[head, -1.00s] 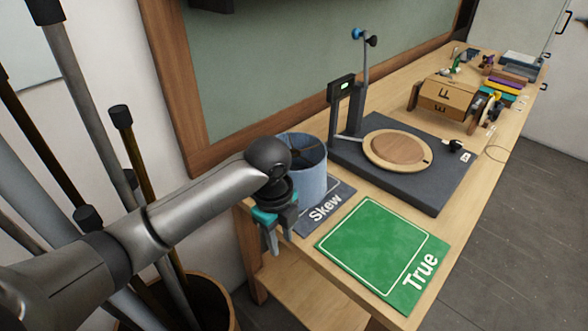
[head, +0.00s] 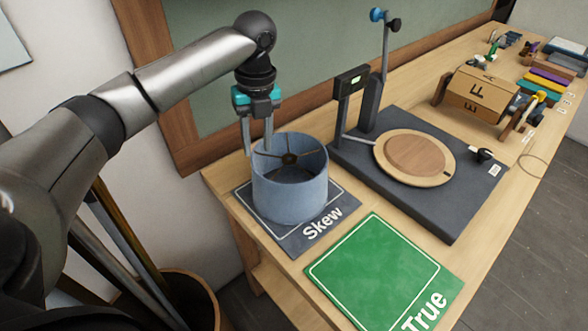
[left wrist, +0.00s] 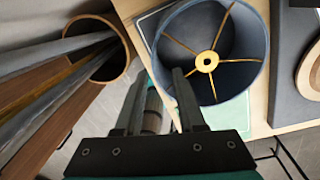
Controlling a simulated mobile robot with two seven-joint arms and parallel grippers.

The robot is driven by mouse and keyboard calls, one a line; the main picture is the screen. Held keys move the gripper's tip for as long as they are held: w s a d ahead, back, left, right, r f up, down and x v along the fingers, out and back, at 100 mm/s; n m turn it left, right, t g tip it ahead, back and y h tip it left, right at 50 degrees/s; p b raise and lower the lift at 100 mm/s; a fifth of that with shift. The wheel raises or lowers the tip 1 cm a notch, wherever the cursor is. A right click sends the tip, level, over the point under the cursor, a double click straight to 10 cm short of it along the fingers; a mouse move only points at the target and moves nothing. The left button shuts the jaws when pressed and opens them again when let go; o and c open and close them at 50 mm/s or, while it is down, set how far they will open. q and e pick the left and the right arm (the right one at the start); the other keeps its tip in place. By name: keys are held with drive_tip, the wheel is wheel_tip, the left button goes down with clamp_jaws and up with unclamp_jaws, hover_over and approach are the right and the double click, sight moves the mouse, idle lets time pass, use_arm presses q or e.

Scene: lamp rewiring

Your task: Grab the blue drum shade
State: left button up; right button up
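The blue drum shade (head: 289,190) stands upright, open top up, on the dark mat marked Skew (head: 318,228). Its spider of thin spokes and central ring shows inside the rim. It also shows at the upper right of the left wrist view (left wrist: 240,75). My left gripper (head: 258,147) points down at the shade's far left rim, fingers apart, with nothing seen gripped. In the left wrist view the right finger of the gripper (left wrist: 158,74) overlaps the shade's edge; I cannot tell whether it touches. My right gripper is not in view.
A green mat marked True (head: 375,272) lies at the front. Right of the shade stands a dark stand with a round wooden turntable (head: 415,156) and posts. A wooden box (head: 480,93) sits farther back. A bin with long tubes (head: 190,290) stands left of the bench.

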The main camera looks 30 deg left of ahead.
use_arm(q)
hover_over(254, 182)
drive_tip(key=d, duration=0.1)
wheel_tip(254, 182, down, 4)
drive_tip(key=f, duration=0.3)
drive_tip(key=f+b, duration=0.1)
drive_tip(key=f, duration=0.2)
drive_tip(key=a+f, duration=0.1)
drive_tip(key=f, duration=0.1)
drive_tip(key=shift+f+b, duration=0.35)
drive_tip(key=shift+f, duration=0.05)
use_arm(e)
drive_tip(key=shift+s+f, duration=0.3)
drive_tip(key=shift+f, duration=0.6)
use_arm(q)
clamp_jaws()
use_arm(e)
drive_tip(key=shift+s, duration=0.2)
use_arm(q)
drive_tip(key=shift+r, duration=0.1)
